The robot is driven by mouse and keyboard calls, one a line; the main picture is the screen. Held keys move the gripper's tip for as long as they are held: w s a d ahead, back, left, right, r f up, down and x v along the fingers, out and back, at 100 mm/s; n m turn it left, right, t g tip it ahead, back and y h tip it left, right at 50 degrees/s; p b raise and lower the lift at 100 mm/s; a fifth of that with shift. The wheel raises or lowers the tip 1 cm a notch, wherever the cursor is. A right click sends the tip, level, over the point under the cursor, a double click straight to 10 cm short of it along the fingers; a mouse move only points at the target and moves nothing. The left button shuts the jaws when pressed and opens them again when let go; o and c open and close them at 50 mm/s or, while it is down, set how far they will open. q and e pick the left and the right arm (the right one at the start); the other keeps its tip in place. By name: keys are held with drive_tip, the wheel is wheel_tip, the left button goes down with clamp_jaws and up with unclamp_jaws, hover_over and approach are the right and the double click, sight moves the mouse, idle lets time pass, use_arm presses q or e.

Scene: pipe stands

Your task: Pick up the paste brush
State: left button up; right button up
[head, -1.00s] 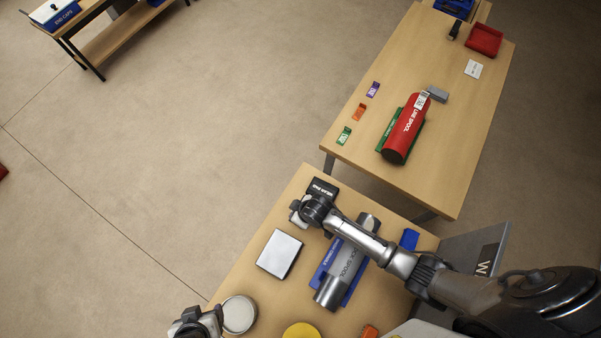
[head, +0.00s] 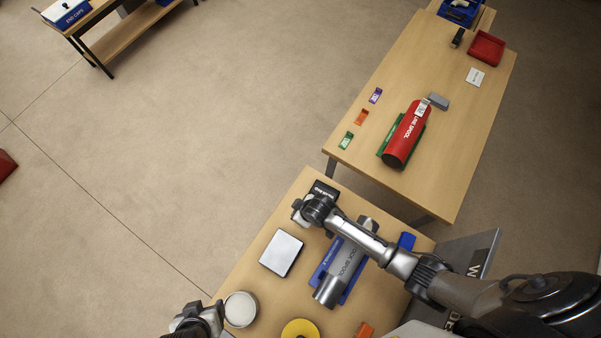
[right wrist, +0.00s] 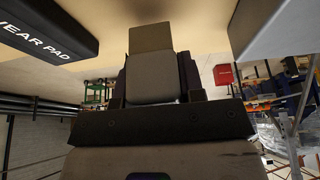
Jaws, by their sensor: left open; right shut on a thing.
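A flat grey piece with a tan end (right wrist: 151,38), which looks like the paste brush, sits between the dark fingers of my right gripper (right wrist: 153,85) in the right wrist view. The right gripper is shut on it. In the head view my right gripper (head: 300,214) is at the near table's left edge, beside the black wear pad (head: 324,191); the held piece cannot be made out there. My left gripper (head: 192,322) is open and empty at the bottom left, by a round pale tin (head: 240,309). Its fingertips are partly hidden.
My right arm crosses above the spool. The far table (head: 455,140) carries a red spool (head: 405,133).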

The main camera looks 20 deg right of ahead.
drive_tip(key=s+d+r+p, duration=0.5)
drive_tip(key=d+r+p, duration=0.1)
drive_tip(key=d, duration=0.4)
drive_tip(key=shift+d+r+p, duration=0.2)
drive_tip(key=shift+r+p, duration=0.15)
drive_tip(key=shift+r, duration=0.4)
drive_tip(key=shift+s, duration=0.1)
drive_tip(key=o, duration=0.4)
drive_tip(key=shift+c, duration=1.4)
